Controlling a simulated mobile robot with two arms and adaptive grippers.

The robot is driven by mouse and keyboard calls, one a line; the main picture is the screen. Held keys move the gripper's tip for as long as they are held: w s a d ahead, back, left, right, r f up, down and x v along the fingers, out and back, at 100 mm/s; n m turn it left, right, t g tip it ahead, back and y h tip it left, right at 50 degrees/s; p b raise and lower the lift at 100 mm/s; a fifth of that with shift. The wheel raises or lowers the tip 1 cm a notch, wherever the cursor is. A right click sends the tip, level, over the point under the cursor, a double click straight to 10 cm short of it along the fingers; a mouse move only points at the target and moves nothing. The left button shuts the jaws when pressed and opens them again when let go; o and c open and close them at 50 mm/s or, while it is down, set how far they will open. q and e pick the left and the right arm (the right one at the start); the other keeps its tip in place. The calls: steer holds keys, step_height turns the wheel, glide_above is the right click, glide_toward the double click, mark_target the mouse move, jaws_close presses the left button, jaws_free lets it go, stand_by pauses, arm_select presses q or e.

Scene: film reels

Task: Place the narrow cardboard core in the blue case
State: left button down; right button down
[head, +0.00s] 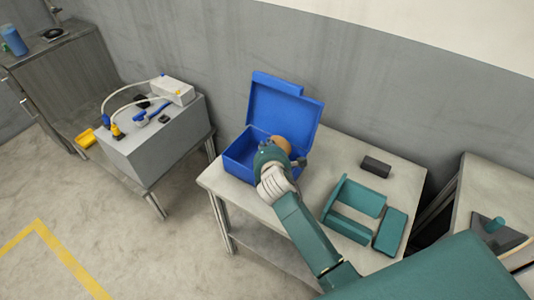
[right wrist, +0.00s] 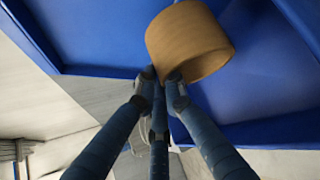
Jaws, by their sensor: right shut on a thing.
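The blue case (head: 241,163) stands open on the middle table, with its lid raised at the back. The narrow cardboard core (head: 283,144) is a tan-brown ring, partly hidden by my right gripper (head: 276,156) in the head view. My right gripper is at the case's opening, on its right side. In the right wrist view, the right gripper (right wrist: 161,82) is shut on the near edge of the core (right wrist: 183,32), with the case's blue walls (right wrist: 98,35) around and behind it. Whether the core touches the case floor cannot be told. My left gripper is out of view.
A teal open holder (head: 357,197), a teal block (head: 391,231) and a dark block (head: 376,166) lie right of the case. A grey box with hoses (head: 155,140) stands on a lower table at left. A wall rises behind the table.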

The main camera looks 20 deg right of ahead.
step_height(320, 180, down, 4)
steer(key=shift+r, duration=0.15)
steer(key=c, duration=1.8)
jaws_free()
steer(key=shift+c, duration=0.2)
steer(key=v, duration=1.2)
steer(key=shift+s, duration=0.1)
